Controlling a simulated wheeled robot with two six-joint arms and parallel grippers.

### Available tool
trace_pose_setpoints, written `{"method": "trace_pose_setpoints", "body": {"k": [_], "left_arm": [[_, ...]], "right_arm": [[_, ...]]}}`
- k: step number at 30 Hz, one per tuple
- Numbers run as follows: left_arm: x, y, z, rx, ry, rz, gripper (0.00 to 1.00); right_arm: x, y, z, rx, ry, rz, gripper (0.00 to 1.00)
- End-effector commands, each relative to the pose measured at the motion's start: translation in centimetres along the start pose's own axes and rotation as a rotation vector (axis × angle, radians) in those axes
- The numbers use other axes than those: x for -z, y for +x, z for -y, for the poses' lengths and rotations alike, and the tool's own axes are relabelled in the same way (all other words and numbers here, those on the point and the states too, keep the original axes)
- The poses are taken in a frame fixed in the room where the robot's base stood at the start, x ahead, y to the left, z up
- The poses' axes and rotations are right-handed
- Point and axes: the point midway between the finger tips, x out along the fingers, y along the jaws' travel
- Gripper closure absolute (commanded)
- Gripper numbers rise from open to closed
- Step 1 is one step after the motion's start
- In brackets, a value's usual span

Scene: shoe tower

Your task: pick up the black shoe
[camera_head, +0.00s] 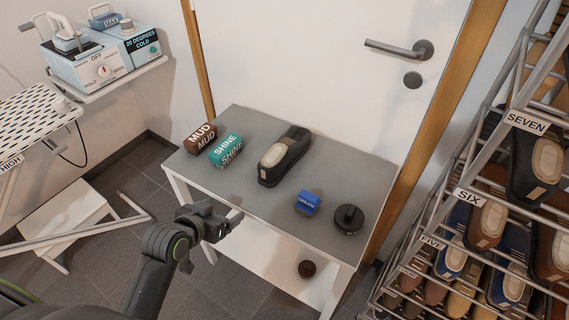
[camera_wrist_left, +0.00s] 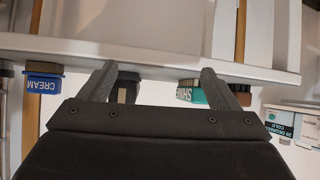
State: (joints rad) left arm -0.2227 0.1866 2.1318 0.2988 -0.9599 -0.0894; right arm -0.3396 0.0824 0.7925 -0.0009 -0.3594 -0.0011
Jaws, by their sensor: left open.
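In the left wrist view the open fingers (camera_wrist_left: 159,82) point toward the table edge. A dark shape with a beige patch, likely the shoe (camera_wrist_left: 123,92), shows partly hidden behind one finger. My right gripper is not in view.
A shoe rack (camera_head: 466,197) fills the right side. A door stands behind the table.

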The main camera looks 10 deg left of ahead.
Motion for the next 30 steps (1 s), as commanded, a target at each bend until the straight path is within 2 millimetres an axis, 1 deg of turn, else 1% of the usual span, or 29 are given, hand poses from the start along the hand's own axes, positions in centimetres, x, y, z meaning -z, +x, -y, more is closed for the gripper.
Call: {"method": "trace_pose_setpoints", "body": {"k": [1, 6, 9, 12, 14, 24, 27, 30], "left_arm": [[0.9, -0.5, -0.6, -0.016, 0.018, -0.040, 0.16], [4.8, -3.2, -2.6, -0.072, 0.070, -0.160, 0.16], [6.3, -4.3, -3.4, -0.095, 0.090, -0.206, 0.16], [7.0, -4.3, -3.8, -0.105, 0.097, -0.225, 0.16], [7.3, -3.7, -4.0, -0.107, 0.098, -0.230, 0.16], [8.7, 3.0, -4.8, -0.107, 0.097, -0.227, 0.16], [9.1, 4.7, -5.1, -0.107, 0.098, -0.228, 0.16], [9.3, 6.0, -5.2, -0.107, 0.098, -0.226, 0.16]], "right_arm": [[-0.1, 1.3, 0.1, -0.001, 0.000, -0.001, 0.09], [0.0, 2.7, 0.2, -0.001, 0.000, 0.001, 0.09], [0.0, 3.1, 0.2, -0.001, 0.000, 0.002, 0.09], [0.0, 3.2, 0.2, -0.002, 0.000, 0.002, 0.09], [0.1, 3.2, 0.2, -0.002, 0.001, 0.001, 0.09], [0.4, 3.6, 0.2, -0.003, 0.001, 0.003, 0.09], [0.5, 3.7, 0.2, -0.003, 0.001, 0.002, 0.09], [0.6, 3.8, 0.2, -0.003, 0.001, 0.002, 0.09]]}}
